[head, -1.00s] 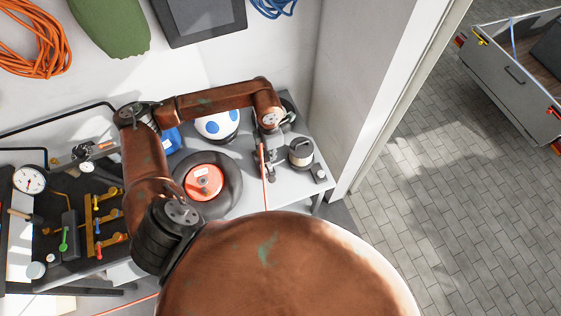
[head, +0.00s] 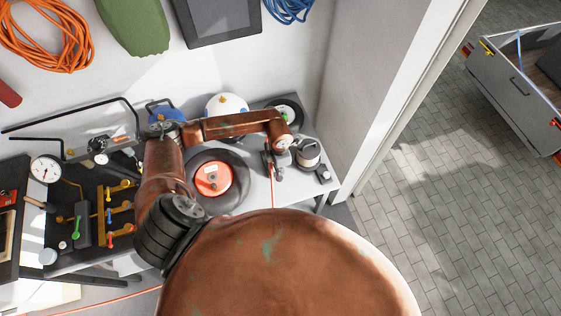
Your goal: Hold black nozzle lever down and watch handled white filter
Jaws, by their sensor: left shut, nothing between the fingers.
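A small cylinder with a black top and a white band (head: 307,155) stands on the grey bench top at the right; it may be the handled white filter. My left arm arches over the bench, and my left gripper (head: 278,172) points down just left of this cylinder, shut and empty. Whether it touches anything is too small to tell. I cannot pick out the black nozzle lever for certain; the wrist and gripper cover that part of the bench. My right gripper is not in view.
An orange disc (head: 212,180) in a black ring lies left of the gripper. A white ball with blue spots (head: 228,104) and a black reel (head: 286,112) stand behind my forearm. A dial gauge (head: 45,169) and coloured valve levers are at the left. A wall bounds the right.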

